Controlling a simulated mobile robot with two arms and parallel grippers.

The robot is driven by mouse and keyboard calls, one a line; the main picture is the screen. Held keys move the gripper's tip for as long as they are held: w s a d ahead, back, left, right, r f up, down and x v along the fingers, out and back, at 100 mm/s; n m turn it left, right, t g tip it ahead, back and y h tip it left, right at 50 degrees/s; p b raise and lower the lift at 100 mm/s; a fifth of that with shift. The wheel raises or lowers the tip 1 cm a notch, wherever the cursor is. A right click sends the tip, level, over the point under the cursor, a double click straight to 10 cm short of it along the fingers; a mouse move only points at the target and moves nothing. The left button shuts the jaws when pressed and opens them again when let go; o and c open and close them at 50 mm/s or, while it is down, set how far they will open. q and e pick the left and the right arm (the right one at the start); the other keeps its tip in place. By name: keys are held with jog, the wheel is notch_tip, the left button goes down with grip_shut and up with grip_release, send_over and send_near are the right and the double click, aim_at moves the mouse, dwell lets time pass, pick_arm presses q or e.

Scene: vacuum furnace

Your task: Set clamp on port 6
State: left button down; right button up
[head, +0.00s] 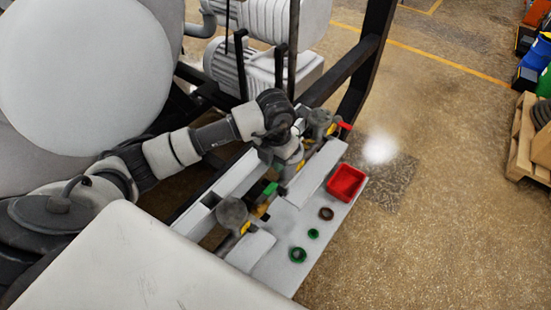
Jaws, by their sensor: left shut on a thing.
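My left arm comes in from the left and bends down over the shelf, so my left gripper (285,160) points down among the valves on the ports. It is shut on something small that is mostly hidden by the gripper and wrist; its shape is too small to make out. One grey valve (232,213) with a yellow handle stands nearer, left of the gripper. Another valve (318,118) with a red-tipped handle stands farther back, right of it. I cannot read any port number, so port 6 is not identifiable. My right gripper is out of view.
A red tray (346,182) sits on the light shelf (285,275). Grey pumps (260,70) and a black frame (350,70) stand behind.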

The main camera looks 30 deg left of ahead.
pick_arm(q)
jog(key=shift+f, duration=0.25)
dwell(0.5)
jog(key=c, duration=1)
grip_release()
jog(key=shift+o, duration=0.2)
jog(key=shift+r, duration=0.1)
notch_tip(320, 180, up, 9)
jog(key=b, duration=0.2)
jog(key=shift+r+b, duration=0.2)
jog(key=shift+b, duration=0.15)
jog(key=shift+r, duration=0.65)
